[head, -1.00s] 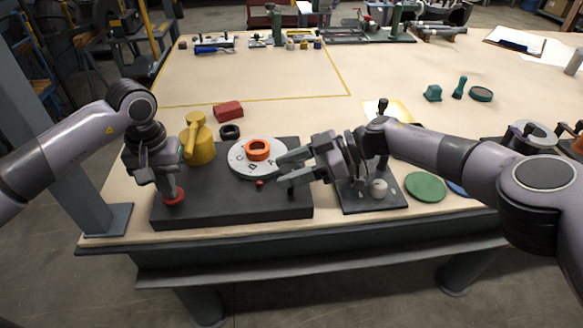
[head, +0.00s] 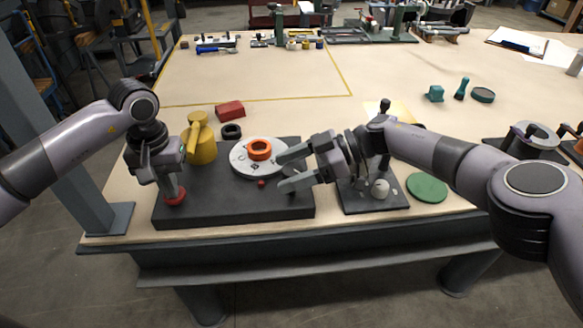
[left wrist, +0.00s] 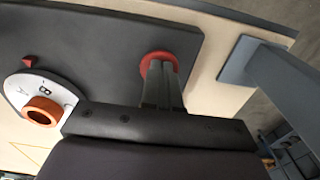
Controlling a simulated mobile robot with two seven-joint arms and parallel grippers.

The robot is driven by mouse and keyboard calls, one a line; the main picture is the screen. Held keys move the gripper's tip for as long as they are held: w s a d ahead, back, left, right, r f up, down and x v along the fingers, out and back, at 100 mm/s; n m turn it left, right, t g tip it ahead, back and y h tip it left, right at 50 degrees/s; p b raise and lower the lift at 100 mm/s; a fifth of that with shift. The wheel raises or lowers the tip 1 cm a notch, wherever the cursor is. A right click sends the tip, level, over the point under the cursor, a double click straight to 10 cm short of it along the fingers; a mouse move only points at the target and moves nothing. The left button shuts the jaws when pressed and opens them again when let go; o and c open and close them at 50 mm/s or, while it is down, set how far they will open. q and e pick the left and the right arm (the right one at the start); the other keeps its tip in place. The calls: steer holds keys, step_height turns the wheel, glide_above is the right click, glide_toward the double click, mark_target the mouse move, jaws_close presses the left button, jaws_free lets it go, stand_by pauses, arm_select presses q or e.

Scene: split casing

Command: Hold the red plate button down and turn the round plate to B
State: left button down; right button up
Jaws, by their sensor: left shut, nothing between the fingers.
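The round plate (head: 240,168) is pale grey with dark letters and an orange ring (head: 260,149) on top. It lies on a dark base (head: 225,203). A letter B shows on the plate (left wrist: 55,90) in the left wrist view. The red plate button (head: 175,199) is at the base's front left corner. My left gripper (head: 171,188) is shut and points down onto the button; in the left wrist view its fingertips overlap the red disc (left wrist: 152,57). My right gripper (head: 280,173) is open and empty, its fingers at the plate's right edge.
A small red marker (head: 261,184) sits on the base in front of the plate. A yellow part (head: 203,150) stands at the base's back left. A black ring (head: 231,131) and red block (head: 230,109) lie behind. A dark board (head: 360,201) and green disc (head: 427,187) are to the right.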

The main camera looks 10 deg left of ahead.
steer(key=shift+d, duration=0.1)
steer(key=v, duration=1.2)
steer(key=shift+s, duration=0.1)
steer(key=shift+c, duration=0.2)
